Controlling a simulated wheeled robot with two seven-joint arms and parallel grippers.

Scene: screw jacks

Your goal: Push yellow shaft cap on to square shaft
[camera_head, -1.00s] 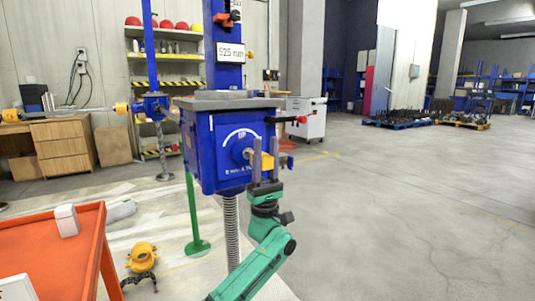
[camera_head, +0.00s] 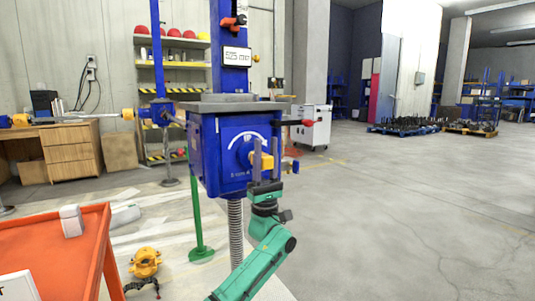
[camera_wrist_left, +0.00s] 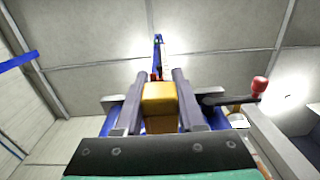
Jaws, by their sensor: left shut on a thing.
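The blue screw jack (camera_head: 209,148) stands in the middle of the head view, with an "UP" arc on its front face. Its round blue hub with a yellow part (camera_head: 245,153) faces my left gripper (camera_head: 264,156). The gripper's two grey fingers point up, shut on the yellow shaft cap (camera_head: 267,162) right beside the hub. The wrist view also shows the cap (camera_wrist_left: 160,103) between the fingers. The square shaft is hidden, and I cannot tell how far the cap is on it. My right gripper is not in view.
A red-knobbed crank (camera_head: 308,123) sticks out right of the jack; its knob also shows in the wrist view (camera_wrist_left: 260,84). An orange table (camera_head: 92,239) is at lower left. A yellow-orange part (camera_head: 145,262) is on the floor. The floor to the right is clear.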

